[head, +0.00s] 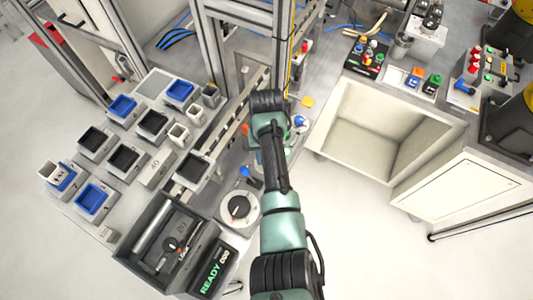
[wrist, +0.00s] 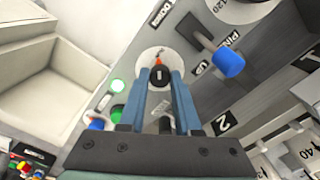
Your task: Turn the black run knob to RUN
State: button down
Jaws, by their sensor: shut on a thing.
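In the wrist view a black knob (wrist: 160,76) sits on a round white plate (wrist: 150,56) set in a grey panel, with a small orange-red mark at its far side. My gripper (wrist: 160,74) has its two blue fingers closed around the knob, one on each side. No RUN lettering can be read beside the knob, so its setting cannot be told. In the head view my arm covers the gripper and this knob.
A blue-tipped lever (wrist: 230,64) stands close to the right of my fingers. In the head view a white dial (head: 238,207) is left of my arm, near blue and black bins.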

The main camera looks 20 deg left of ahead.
jog(key=shift+w, duration=0.1)
dwell(0.4)
jog(key=c, duration=0.6)
grip_release()
notch_tip(320, 180, up, 13)
jog(key=b, duration=0.1)
